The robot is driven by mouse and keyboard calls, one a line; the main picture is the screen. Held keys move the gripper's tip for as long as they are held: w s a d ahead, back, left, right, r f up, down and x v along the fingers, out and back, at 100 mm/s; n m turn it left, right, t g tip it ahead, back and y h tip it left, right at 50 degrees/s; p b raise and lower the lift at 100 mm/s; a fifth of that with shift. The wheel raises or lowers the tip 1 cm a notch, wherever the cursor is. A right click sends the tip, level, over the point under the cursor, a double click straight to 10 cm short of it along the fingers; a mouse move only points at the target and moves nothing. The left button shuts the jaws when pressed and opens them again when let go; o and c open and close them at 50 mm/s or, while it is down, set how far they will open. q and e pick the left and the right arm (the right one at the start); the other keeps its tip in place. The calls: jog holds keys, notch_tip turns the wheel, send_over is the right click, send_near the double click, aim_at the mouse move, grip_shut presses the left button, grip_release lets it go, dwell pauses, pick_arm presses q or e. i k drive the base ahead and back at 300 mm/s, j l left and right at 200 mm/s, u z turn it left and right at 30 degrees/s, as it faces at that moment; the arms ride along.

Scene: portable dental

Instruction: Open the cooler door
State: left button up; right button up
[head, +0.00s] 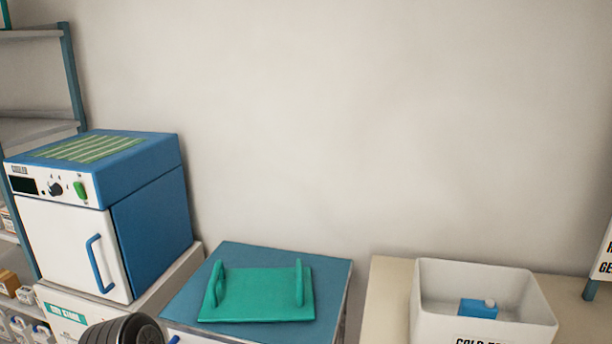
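The cooler (150,225) is a blue box with a white front, standing at the left on a white stand. Its white door (60,240) looks shut. A blue vertical bar handle (98,264) is on the door's right side. Above the door is a panel with a dark display, a black knob and a green switch. A dark ribbed round part at the bottom edge seems to be mine. Neither of my grippers can be made out, so their state is hidden.
A teal tray (256,306) with two upright handles lies on a blue-topped cabinet (262,254) right of the cooler. A white bin (430,300) holding a blue item (478,309) stands on a beige surface (390,275). Shelving (72,75) is at far left.

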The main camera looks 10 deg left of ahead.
aim_at(76, 247)
jog(key=u, duration=1.6)
